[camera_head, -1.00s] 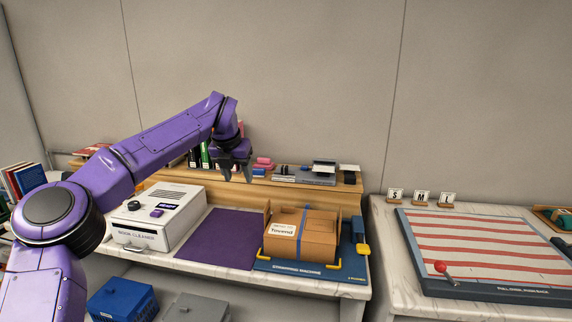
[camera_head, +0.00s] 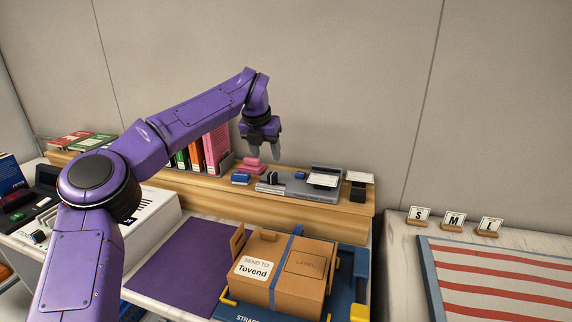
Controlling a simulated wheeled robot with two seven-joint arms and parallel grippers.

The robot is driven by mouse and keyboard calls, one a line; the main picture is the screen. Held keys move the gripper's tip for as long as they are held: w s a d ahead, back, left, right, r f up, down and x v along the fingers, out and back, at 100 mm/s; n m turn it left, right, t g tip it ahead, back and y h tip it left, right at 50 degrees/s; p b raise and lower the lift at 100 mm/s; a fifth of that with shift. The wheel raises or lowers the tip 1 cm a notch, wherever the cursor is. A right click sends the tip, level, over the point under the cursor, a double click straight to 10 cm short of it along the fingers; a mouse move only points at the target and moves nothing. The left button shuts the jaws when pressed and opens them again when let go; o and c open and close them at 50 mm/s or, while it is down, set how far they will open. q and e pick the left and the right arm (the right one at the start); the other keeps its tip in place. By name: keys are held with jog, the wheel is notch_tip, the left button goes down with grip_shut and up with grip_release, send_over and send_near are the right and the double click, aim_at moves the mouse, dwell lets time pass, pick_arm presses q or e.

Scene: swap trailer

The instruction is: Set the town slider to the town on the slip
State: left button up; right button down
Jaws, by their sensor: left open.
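The slip is a white label (camera_head: 252,269) on the cardboard box; it reads "SEND TO Tovend". The box (camera_head: 283,289) has a blue strap over it and sits on the blue strapping machine. A grey device (camera_head: 302,183) with a blue knob (camera_head: 300,175) and a white card stands on the wooden shelf; I cannot tell whether it carries the town slider, and no town names are readable there. My left gripper (camera_head: 265,152) is open and empty, pointing down above the shelf, a little left of the grey device. My right gripper is not in view.
Pink (camera_head: 255,165) and blue (camera_head: 241,178) blocks lie on the shelf near the gripper. Upright books (camera_head: 211,150) stand behind my left arm. A purple mat (camera_head: 180,265) is bare. Size cards S, M, L (camera_head: 454,220) stand right, above a striped board (camera_head: 500,280).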

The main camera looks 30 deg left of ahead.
pick_arm(q)
jog(key=p, duration=0.1)
send_over(272, 174)
jog(key=s, duration=0.3)
jog(key=f, duration=0.4)
jog(key=shift+w+d+f, duration=0.2)
jog(key=shift+w+f, duration=0.05)
jog(key=shift+f, duration=0.15)
jog(key=x, duration=0.4)
jog(key=shift+w+f+p, duration=0.25)
jog(key=shift+w+p, duration=0.05)
jog(key=shift+w, duration=0.25)
jog(key=shift+f, duration=0.1)
jog(key=shift+s, duration=0.2)
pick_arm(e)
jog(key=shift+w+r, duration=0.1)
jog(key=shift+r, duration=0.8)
pick_arm(q)
jog(key=shift+w, duration=0.1)
jog(key=c, duration=0.7)
grip_shut()
